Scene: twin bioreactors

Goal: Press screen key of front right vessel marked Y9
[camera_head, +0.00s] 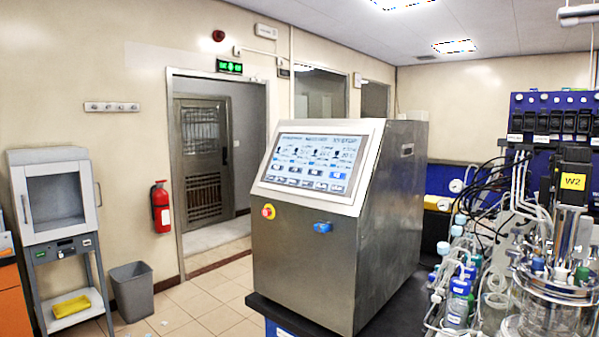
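A steel control cabinet (300,262) stands on a dark bench near the middle of the view. Its tilted touch screen (318,162) is lit and shows several columns of readings with a row of keys along the bottom; the key labels are too small to read. At the right edge stands a glass vessel (553,305) with a steel head and a black motor, marked with a yellow label W2 (572,181). No label Y9 is visible. Neither of my grippers is in view.
Bottles (458,302) and tubing crowd the bench beside the vessel. A grey bin (132,290) and open tiled floor lie to the left.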

